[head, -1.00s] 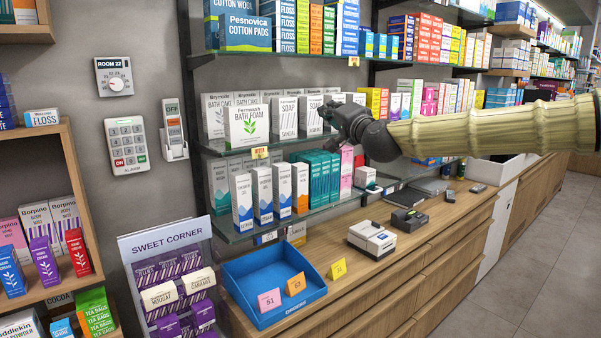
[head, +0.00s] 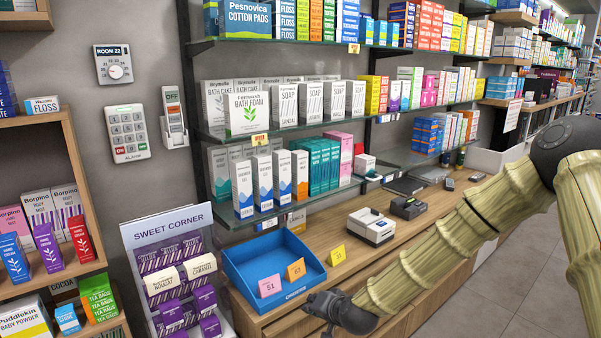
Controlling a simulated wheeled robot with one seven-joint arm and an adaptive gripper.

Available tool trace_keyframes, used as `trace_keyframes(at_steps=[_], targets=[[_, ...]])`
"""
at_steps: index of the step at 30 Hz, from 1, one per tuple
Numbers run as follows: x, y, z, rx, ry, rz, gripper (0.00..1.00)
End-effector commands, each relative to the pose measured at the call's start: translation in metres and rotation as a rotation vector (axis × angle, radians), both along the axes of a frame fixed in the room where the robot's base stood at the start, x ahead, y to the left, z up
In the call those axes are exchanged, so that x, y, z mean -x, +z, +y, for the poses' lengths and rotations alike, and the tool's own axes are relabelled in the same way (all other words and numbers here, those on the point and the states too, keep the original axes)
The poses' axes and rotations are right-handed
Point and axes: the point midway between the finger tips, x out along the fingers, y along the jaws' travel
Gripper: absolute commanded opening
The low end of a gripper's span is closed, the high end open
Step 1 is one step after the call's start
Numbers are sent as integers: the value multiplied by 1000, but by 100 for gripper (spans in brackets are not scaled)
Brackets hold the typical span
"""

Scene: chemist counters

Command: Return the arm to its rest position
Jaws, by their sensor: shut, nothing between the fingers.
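My arm (head: 440,245) comes in from the right and slopes down to the left, with its joint bent at the right edge. My gripper (head: 322,318) hangs low in front of the wooden counter, just below the front edge of the blue tray. It is shut and holds nothing. The far side of the fingers is hidden.
A blue tray (head: 238,262) with number cards stands at the counter's left end. A white device (head: 371,227) and a dark device (head: 408,207) stand further right. Stocked shelves (head: 285,137) line the wall; a sweet stand (head: 163,228) is at left. The floor (head: 500,285) at right is open.

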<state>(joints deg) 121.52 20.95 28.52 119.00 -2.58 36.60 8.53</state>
Motion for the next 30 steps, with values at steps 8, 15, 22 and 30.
trace_keyframes(at_steps=[8,15,22,30], targets=[[106,-123,-28,158,72,190,0],[212,-202,-68,298,138,358,0],[324,-253,-119,438,214,527,0],[432,-272,-178,577,293,689,0]])
